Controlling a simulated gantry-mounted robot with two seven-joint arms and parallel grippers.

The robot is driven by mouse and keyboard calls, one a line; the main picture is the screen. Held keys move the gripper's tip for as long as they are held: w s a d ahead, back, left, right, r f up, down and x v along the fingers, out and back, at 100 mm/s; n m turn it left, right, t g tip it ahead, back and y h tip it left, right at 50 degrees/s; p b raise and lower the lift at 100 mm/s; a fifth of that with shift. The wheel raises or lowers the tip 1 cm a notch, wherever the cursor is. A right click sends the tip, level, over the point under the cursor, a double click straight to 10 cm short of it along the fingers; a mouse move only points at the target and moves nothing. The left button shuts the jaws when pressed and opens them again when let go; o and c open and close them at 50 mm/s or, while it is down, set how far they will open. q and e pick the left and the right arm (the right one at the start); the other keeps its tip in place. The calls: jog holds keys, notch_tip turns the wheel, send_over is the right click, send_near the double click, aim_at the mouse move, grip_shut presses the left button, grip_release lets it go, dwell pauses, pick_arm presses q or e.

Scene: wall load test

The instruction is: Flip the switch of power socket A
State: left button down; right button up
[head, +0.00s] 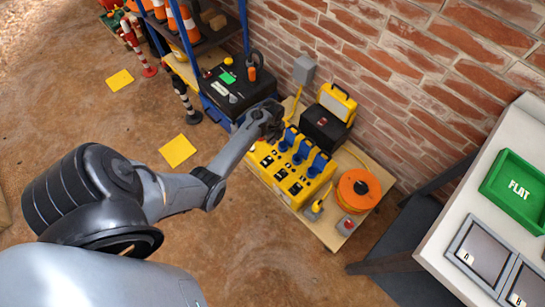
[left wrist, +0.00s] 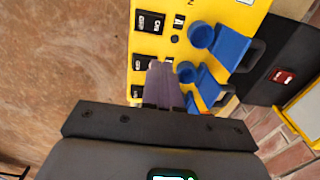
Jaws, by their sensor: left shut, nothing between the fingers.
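A yellow power box (head: 268,166) stands on a wooden board by the brick wall. Its face carries a row of blue sockets (head: 302,152) and black switches (head: 295,188). In the left wrist view the box (left wrist: 165,10) shows black rocker switches (left wrist: 149,22) along its left side and blue socket covers (left wrist: 232,45) on the right. I cannot read which socket is A. My left gripper (head: 272,128) is over the far left end of the box. Its fingers (left wrist: 163,70) are shut and empty, overlapping the box face beside a switch; contact cannot be told.
An orange cable reel (head: 358,190), a small grey box with a red button (head: 346,225) and a black-and-yellow case (head: 337,103) flank the power box. A black case (head: 232,88) lies beyond the arm. A white bench (head: 485,205) stands at right.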

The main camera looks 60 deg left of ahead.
pick_arm(q)
jog(key=b, duration=0.9)
send_over(272, 158)
jog(key=f, duration=1.2)
jog(key=shift+d+f, duration=0.1)
jog(key=shift+d, duration=0.1)
jog(key=shift+f+b, duration=0.6)
jog(key=shift+f, duration=0.3)
